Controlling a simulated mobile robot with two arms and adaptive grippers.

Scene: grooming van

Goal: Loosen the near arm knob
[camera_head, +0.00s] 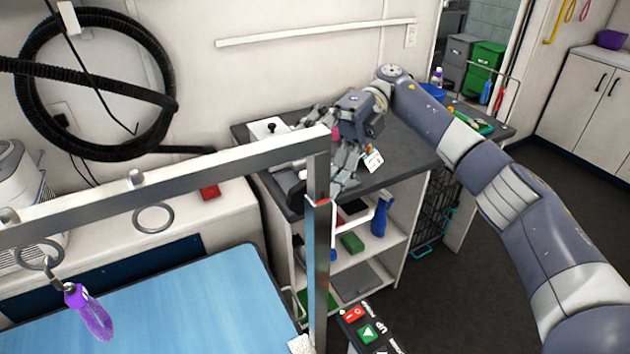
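A grey metal grooming arm (230,166) runs across the view as a horizontal bar joined to an upright post (318,255). I cannot tell for certain which is the near arm knob. My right gripper (322,172) is behind the post's top corner, over the dark counter, apart from both knobs. Its fingers look spread, though the post hides part of them. A pink thing shows beside them, partly hidden. My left gripper is not in view.
Metal rings hang at the bar, one with a purple brush (90,310). The blue table top (150,310) lies below. A white box (268,128) stands on the counter (405,160). Shelves below hold a blue spray bottle (381,215). A control panel (368,330) is near the post.

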